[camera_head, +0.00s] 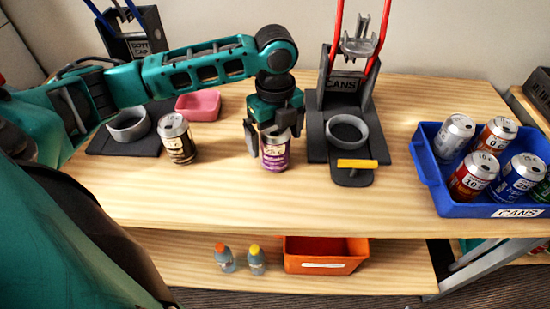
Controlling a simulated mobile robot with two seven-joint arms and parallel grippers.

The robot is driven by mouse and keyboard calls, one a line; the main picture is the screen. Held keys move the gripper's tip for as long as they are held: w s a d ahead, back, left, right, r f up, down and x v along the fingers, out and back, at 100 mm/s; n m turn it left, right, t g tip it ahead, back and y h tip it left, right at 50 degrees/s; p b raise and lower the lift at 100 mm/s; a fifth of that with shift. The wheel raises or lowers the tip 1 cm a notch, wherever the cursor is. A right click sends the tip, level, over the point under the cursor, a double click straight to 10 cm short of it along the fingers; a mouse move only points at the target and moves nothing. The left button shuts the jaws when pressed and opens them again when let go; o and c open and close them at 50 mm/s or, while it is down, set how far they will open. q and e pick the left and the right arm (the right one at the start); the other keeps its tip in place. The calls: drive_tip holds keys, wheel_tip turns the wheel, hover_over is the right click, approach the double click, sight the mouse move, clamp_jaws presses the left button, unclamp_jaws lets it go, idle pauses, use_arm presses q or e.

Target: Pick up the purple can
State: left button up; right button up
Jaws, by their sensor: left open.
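The purple can (275,157) stands upright on the wooden table, left of the can crusher. My left gripper (272,135) comes down over it from above, with its fingers around the can's upper part. The gripper is open, and the can's top is hidden behind it. I cannot tell whether a finger touches the can. My right gripper is not in view.
A brown-and-silver can (178,146) stands to the left, near a pink tray (199,105). The crusher marked CANS (345,120) stands just right of the gripper. A blue crate (430,170) with several cans sits at the right. The front table strip is clear.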

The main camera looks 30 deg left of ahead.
use_arm(q)
wheel_tip(320, 180, down, 3)
drive_tip(key=shift+r, duration=0.15)
drive_tip(key=shift+c, duration=0.4)
drive_tip(key=c, duration=1)
drive_tip(key=shift+r, duration=0.15)
